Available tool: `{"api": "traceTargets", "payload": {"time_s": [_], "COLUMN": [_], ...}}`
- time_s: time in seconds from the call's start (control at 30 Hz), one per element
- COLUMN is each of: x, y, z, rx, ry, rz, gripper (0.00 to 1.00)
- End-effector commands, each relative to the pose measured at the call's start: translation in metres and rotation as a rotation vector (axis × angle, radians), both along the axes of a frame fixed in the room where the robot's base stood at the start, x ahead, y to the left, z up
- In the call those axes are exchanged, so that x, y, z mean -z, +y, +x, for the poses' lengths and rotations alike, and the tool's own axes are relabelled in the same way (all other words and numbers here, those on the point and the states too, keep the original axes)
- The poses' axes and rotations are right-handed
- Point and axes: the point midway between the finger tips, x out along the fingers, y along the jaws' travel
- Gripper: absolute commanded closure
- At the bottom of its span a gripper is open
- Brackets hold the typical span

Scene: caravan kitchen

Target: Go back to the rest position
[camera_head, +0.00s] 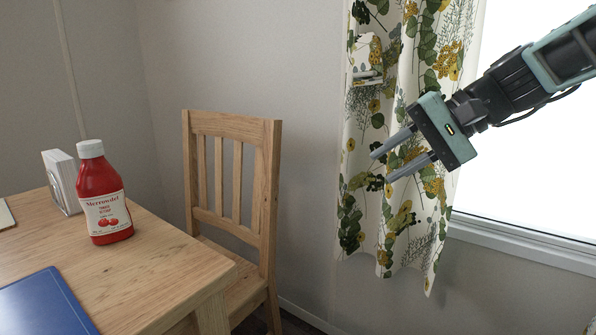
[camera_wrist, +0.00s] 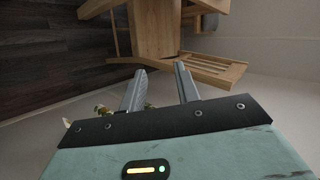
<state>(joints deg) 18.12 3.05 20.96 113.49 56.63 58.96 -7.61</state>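My gripper (camera_head: 391,163) is in the air at the right of the head view, in front of the floral curtain. Its two fingers are apart, with nothing between them. It points left and slightly down, well away from the table. In the wrist view, my gripper (camera_wrist: 161,77) also shows two spread, empty fingers. My arm comes in from the upper right of the head view.
A wooden table (camera_head: 160,290) at left holds a red ketchup bottle (camera_head: 103,195), a napkin holder (camera_head: 62,182) and a blue mat (camera_head: 45,305). A wooden chair (camera_head: 233,128) stands beside it. The curtain (camera_head: 385,215) and window (camera_head: 520,150) lie behind my arm.

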Motion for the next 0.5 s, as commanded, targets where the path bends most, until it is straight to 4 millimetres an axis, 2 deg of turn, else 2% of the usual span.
{"api": "traceTargets", "payload": {"time_s": [0.03, 0.1, 0.2, 0.3, 0.5], "x": [0.023, 0.056, 0.099, 0.13, 0.168], "y": [0.019, 0.035, 0.047, 0.047, 0.034], "z": [-0.027, -0.063, -0.118, -0.16, -0.216], "rx": [-0.074, -0.176, -0.339, -0.487, -0.723], "ry": [0.022, 0.035, 0.027, -0.009, -0.106], "rz": [-0.078, -0.198, -0.375, -0.52, -0.715], "gripper": [0.68, 0.68, 0.68, 0.68, 0.68]}}
